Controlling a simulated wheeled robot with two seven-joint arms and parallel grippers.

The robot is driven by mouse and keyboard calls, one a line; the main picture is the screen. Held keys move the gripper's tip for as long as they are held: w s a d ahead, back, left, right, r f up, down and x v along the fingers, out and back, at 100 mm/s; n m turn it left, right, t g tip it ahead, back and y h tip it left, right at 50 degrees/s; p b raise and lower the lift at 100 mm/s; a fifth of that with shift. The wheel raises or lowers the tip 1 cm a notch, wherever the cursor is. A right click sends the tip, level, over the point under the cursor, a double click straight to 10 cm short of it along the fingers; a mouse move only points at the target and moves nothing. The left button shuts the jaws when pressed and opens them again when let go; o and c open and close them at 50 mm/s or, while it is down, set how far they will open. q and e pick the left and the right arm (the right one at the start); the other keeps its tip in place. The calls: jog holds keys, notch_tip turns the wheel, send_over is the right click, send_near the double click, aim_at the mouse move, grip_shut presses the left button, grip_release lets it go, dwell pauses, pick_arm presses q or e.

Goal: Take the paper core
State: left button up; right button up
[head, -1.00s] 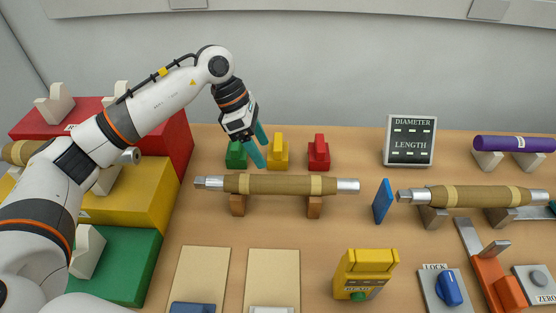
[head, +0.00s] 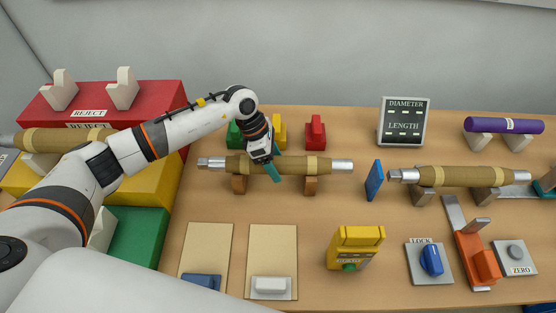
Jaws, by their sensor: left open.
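A brown paper core (head: 290,166) with tan bands and silver ends lies level on two brown wooden stands in the middle of the table. My left gripper (head: 275,170) is open over this core, just left of its middle. Its teal fingers point down and overlap the core in the picture. I cannot tell whether they touch it. A similar core (head: 455,176) lies on grey supports at the right. Another (head: 70,141) rests on the stepped stand at the left, partly hidden by my arm. My right gripper is not in view.
Green, yellow and red (head: 316,132) blocks stand behind the middle core. A blue plate (head: 374,181) stands upright off its right end. A display (head: 404,122) and a purple roll (head: 503,125) are farther back. A yellow device (head: 356,248) and lock knob (head: 431,261) are in front.

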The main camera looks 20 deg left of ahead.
pick_arm(q)
jog(key=shift+f, duration=0.15)
grip_shut()
jog(key=shift+w+r, duration=0.1)
jog(key=shift+r, duration=0.1)
